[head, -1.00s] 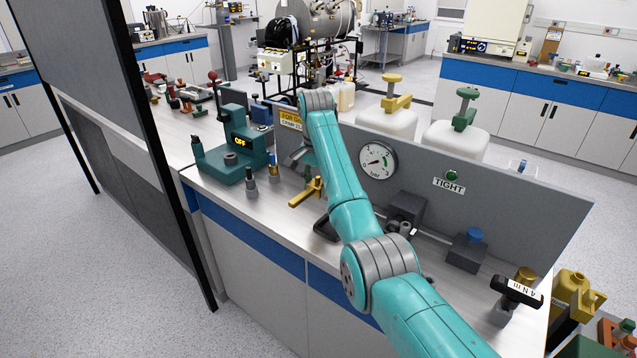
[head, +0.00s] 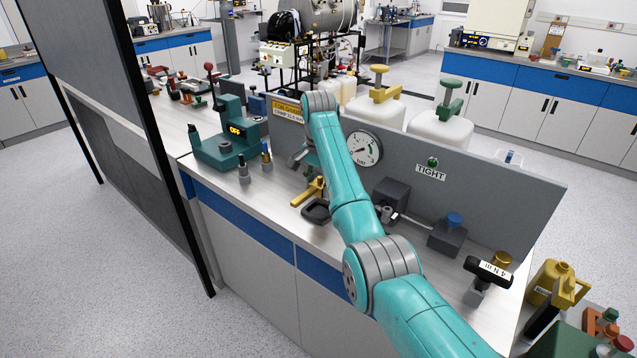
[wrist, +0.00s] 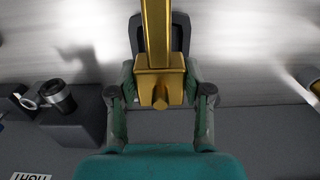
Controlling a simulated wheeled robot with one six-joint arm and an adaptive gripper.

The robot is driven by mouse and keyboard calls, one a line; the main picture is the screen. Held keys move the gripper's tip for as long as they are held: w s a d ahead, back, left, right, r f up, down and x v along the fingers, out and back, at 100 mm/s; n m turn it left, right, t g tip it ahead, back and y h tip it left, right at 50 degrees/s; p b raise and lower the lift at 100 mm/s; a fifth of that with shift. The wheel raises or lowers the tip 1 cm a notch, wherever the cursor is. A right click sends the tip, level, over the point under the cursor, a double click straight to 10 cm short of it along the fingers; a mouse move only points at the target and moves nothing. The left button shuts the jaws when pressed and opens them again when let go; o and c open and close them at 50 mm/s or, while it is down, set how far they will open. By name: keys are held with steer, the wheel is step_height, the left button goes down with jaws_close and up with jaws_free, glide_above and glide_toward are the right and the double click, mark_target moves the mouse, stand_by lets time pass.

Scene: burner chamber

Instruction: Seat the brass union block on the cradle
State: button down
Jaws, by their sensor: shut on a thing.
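The brass union block (wrist: 160,82) is between the two fingers of my gripper (wrist: 159,72) in the wrist view, with a long brass bar running up the picture from it. In the head view the brass union block (head: 309,192) shows over the bench, below my forearm. My gripper is shut on it, mostly hidden behind the arm in the head view. A dark shallow tray-like piece (head: 316,211) sits just in front of the block, and part of it shows behind the bar in the wrist view (wrist: 181,22). I cannot tell whether this is the cradle.
A grey block with pipe stubs (head: 390,195) stands right of my arm. A small block with a blue knob (head: 447,236) is further right. A teal machine (head: 225,140) and small cylinders (head: 243,170) stand left. A grey panel with a gauge (head: 364,148) backs the bench.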

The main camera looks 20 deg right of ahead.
glide_above(318, 214)
steer(key=shift+f, duration=2.4)
steer(key=shift+f, duration=1.1)
steer(key=shift+r, duration=0.15)
steer(key=shift+r, duration=0.75)
steer(key=shift+f, duration=0.8)
steer(key=shift+c, duration=2)
jaws_free()
